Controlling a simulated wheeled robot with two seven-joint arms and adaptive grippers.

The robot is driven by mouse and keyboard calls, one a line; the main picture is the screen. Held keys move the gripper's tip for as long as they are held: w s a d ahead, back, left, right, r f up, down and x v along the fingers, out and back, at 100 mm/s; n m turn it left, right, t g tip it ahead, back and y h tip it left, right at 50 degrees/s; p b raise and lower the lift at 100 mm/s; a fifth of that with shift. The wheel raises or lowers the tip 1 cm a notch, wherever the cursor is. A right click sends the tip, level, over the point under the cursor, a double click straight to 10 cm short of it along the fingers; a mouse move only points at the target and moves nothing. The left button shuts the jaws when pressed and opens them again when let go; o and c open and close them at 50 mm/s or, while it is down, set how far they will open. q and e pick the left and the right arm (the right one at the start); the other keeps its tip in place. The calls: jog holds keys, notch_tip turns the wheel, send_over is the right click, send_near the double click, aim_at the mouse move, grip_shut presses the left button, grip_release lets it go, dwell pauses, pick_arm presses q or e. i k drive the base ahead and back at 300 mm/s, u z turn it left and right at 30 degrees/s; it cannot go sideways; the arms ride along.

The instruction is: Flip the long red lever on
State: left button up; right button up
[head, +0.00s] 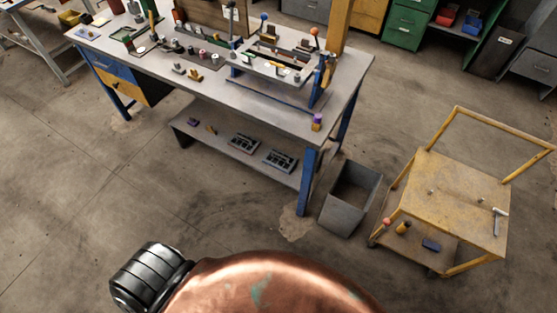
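A lever with a red ball knob (314,32) stands upright at the right end of a device (270,68) on the workbench. A second lever with a blue ball knob (263,17) stands to its left at the back of the same device. Both are small and far off, so I cannot tell whether the red one is the long red lever or whether it is on or off. Neither of my grippers is in view. Part of my own copper and black body fills the bottom of the head view.
The grey workbench (215,85) has blue legs, small parts on top and a lower shelf (215,140). A grey open bin (350,198) and a yellow cart (460,185) stand to its right. Cabinets line the back. The concrete floor in front is clear.

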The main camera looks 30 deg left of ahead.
aim_at(385, 222)
jog(key=k, duration=1.35)
jog(key=u, duration=0.55)
jog(key=i, duration=1.05)
jog(key=z, duration=0.6)
